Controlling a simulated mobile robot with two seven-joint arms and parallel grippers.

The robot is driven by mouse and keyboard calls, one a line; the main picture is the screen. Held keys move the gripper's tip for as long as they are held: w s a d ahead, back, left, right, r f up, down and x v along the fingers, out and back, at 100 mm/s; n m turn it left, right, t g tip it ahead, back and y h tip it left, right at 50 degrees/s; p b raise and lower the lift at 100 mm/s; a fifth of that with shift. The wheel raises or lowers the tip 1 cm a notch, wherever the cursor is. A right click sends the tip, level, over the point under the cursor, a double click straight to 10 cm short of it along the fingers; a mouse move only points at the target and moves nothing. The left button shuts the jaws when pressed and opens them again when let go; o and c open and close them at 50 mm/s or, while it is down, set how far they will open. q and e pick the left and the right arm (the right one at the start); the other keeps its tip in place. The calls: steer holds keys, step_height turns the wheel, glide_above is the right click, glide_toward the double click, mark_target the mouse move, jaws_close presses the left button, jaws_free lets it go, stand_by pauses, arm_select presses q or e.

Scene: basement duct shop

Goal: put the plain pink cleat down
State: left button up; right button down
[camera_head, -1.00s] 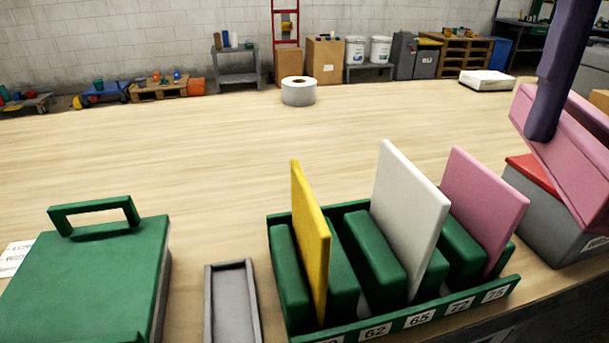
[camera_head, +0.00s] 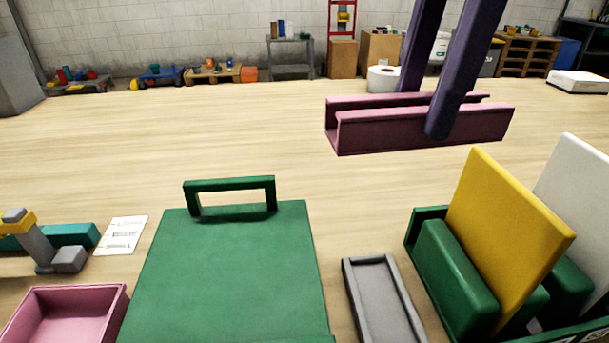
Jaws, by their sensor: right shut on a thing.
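The plain pink cleat (camera_head: 385,133) is a long pink channel with an open top. My right gripper (camera_head: 425,115) is shut on its near wall or body toward its right part, with dark purple fingers reaching down from the top of the view. The cleat hangs roughly level and appears to be above the wooden table, beyond the green rack; its exact height is hard to tell. My left gripper is not in view.
A green lidded box with a handle (camera_head: 230,265) stands front centre. A grey tray (camera_head: 352,283), a green rack (camera_head: 425,216) with yellow (camera_head: 510,235) and white (camera_head: 585,195) plates, a pink bin (camera_head: 28,308) and a paper note (camera_head: 121,236) surround it. The table's left middle is clear.

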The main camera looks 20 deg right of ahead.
steer(key=d+f+m+b, duration=0.1)
steer(key=f+m+b, duration=0.2)
steer(key=f+m, duration=0.3)
steer(key=d+f+m+h+b, duration=0.1)
steer(key=f+m+b, duration=0.2)
steer(key=f+m, duration=0.3)
steer(key=w+d+f+m+t+b, duration=0.1)
steer(key=f+m+b, duration=0.3)
steer(key=f, duration=0.8)
steer(key=shift+f+m+h, duration=0.1)
steer(key=shift+m+h, duration=0.3)
steer(key=shift+m, duration=0.9)
step_height(320, 180, down, 5)
steer(key=shift+r+b, duration=0.15)
steer(key=shift+b, duration=0.3)
